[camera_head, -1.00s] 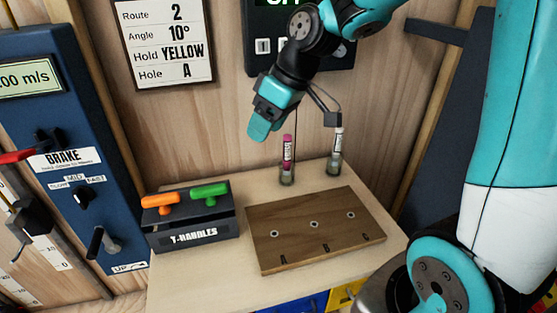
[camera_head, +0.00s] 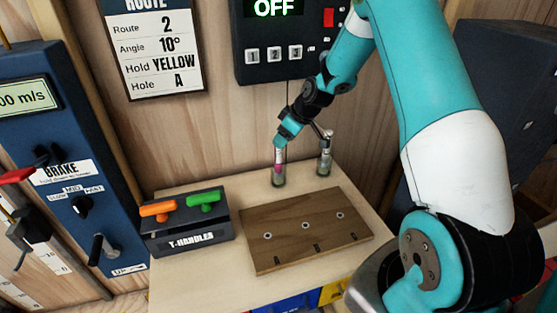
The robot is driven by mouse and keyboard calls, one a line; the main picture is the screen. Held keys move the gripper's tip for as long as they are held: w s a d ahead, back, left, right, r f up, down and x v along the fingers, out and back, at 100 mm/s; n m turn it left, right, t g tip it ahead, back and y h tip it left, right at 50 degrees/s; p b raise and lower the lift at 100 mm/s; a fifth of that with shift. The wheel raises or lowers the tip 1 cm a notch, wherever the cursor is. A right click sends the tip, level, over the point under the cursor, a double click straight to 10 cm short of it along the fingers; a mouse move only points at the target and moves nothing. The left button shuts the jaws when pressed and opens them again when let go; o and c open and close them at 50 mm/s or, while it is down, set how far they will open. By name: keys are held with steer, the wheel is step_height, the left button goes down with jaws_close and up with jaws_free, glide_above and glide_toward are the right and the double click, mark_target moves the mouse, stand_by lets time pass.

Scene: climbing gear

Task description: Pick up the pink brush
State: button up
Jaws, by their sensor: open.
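The pink brush (camera_head: 278,168) stands upright in a small clear holder (camera_head: 278,181) at the back of the pale table. My gripper (camera_head: 283,139) is open and lies at the top of the pink brush in the picture, pointing down. It hides the brush's upper end. I cannot tell whether the fingers are around the brush or in front of it.
A white brush (camera_head: 325,150) stands in a second holder close to the right. A wooden board (camera_head: 290,245) with holes lies in front. A T-handle box (camera_head: 188,232) with orange and green handles is at left. The wooden wall is close behind.

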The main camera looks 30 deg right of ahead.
steer(key=p, duration=0.3)
glide_above(278, 163)
steer(key=w, duration=0.2)
steer(key=shift+s+d+f, duration=0.1)
steer(key=shift+f, duration=1.1)
steer(key=shift+d+f, duration=0.1)
steer(key=shift+f, duration=1.1)
jaws_close()
